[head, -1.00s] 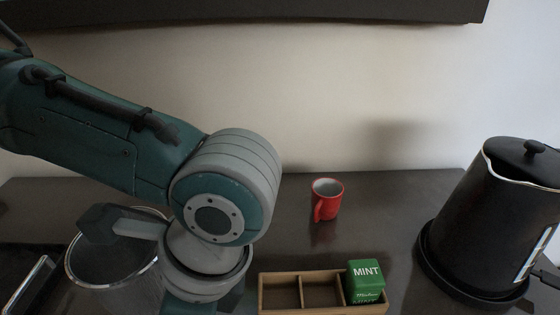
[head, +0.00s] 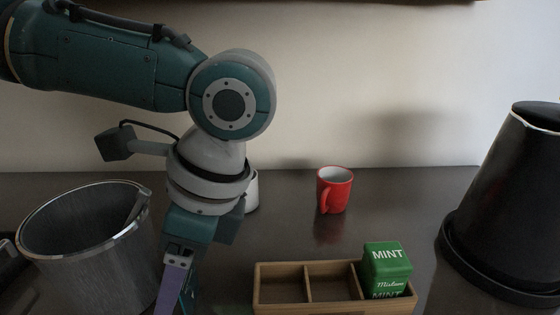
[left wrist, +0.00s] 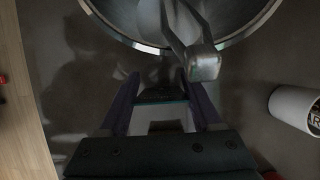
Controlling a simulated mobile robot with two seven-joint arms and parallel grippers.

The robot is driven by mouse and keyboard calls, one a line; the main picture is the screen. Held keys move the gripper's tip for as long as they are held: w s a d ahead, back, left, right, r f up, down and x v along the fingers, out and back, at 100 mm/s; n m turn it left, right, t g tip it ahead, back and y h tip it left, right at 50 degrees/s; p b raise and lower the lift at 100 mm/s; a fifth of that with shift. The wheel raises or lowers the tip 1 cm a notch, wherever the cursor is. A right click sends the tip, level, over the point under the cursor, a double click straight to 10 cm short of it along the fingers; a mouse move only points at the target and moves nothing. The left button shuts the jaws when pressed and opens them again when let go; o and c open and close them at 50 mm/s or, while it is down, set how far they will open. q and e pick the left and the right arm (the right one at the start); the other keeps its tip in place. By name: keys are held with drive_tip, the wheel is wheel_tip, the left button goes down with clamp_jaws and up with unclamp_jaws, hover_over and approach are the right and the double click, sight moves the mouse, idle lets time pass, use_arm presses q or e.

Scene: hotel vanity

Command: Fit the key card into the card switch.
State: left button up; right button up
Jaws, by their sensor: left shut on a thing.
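My left gripper (head: 176,290) points down at the lower middle left of the head view, beside the metal bucket, with its fingertips cut off by the frame edge. In the left wrist view its two purple fingers (left wrist: 163,95) are shut on a flat pale piece with a dark teal end, which looks like the key card (left wrist: 166,114). Its lower part is hidden by the gripper body. I cannot make out the card switch in either view. My right gripper is not in view.
A metal bucket (head: 85,263) with tongs (left wrist: 190,45) stands just left of my gripper. A white cup (head: 252,190) is partly behind my arm.

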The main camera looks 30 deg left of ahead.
use_arm(q)
drive_tip(key=shift+f, duration=0.15)
drive_tip(key=o, duration=1.4)
